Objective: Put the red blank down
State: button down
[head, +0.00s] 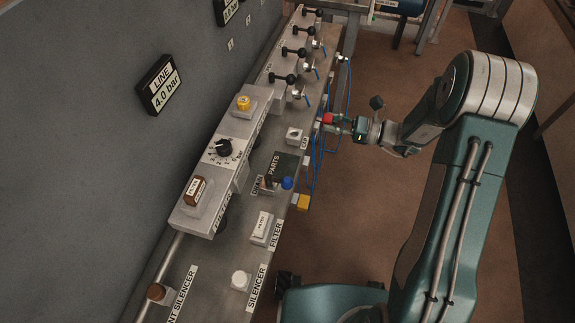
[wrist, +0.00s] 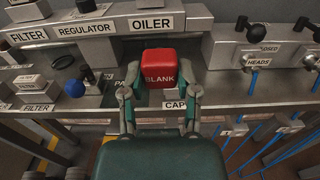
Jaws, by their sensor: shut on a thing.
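The red blank (wrist: 159,66) is a small red block with BLANK written on its face. In the wrist view my gripper (wrist: 160,92) is shut on it, one finger at each side. The blank hides part of the bench and wall fittings behind it. In the head view my gripper (head: 334,119) reaches in from the right, with the red blank (head: 328,119) at its tip beside the bench's right edge. A dark PARTS tray (head: 291,164) lies on the bench, nearer the camera than the CAP block (head: 294,135).
A blue ball (head: 287,183) is at the tray's near end. Black-knobbed valves (head: 283,79) and blue hoses (head: 318,150) line the bench's far part and edge. A white filter block (head: 262,226) and silencer (head: 240,280) stand nearer. Brown floor on the right is open.

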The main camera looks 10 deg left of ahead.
send_over(290, 169)
jog(key=w+d, duration=0.2)
jog(key=d, duration=0.1)
notch_tip(290, 169, down, 4)
jog(key=a+f, duration=0.1)
jog(key=s+a+f, duration=0.1)
jog(key=f, duration=0.1)
jog(key=shift+s+f, duration=0.15)
jog(key=shift+f, duration=0.1)
jog(key=shift+s+a+f, duration=0.1)
jog(key=shift+a+f, duration=0.05)
jog(key=shift+f, duration=0.1)
jog(key=shift+s+a+f, duration=0.1)
jog(key=shift+a+f, duration=0.1)
jog(key=shift+f, duration=0.8)
jog(key=shift+s+a+f, duration=0.1)
jog(key=shift+a+f, duration=0.1)
jog(key=shift+f, duration=0.8)
jog(key=shift+c, duration=1.7)
grip_release()
jog(key=shift+f, duration=0.1)
jog(key=shift+d, duration=0.1)
